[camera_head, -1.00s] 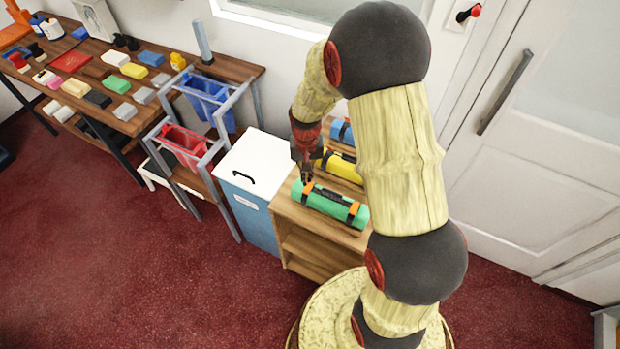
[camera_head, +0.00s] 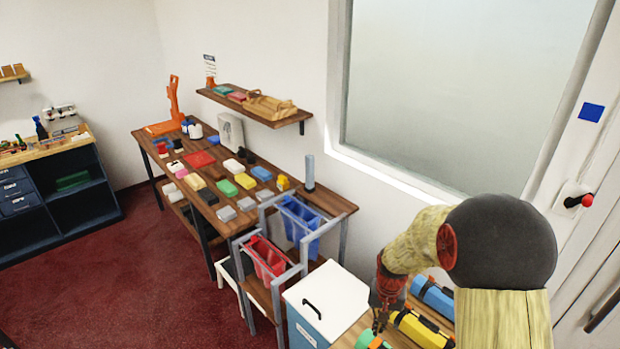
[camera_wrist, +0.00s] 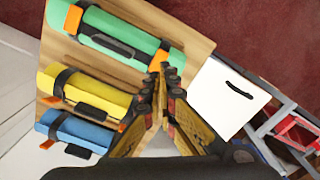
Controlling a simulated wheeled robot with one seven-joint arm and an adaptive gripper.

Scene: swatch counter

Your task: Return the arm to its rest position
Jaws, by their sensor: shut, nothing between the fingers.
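My gripper (camera_head: 379,327) is shut and empty, at the end of my bent arm at the lower right of the head view. It is over the small wooden stand, near the green roll (camera_head: 370,341). In the wrist view its fingertips (camera_wrist: 168,73) meet beside the end of the green roll (camera_wrist: 112,38). A yellow roll (camera_head: 424,330) and a blue roll (camera_head: 433,297) lie beside the green one, each with straps. The yellow roll (camera_wrist: 92,96) and blue roll (camera_wrist: 75,131) also show in the wrist view, left of the fingers.
A white-lidded bin (camera_head: 335,297) stands left of the wooden stand (camera_wrist: 190,38). Beyond it are a frame with a red bin (camera_head: 267,259) and a blue bin (camera_head: 300,222), then a long counter (camera_head: 331,202) with swatches. Red floor at left is clear.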

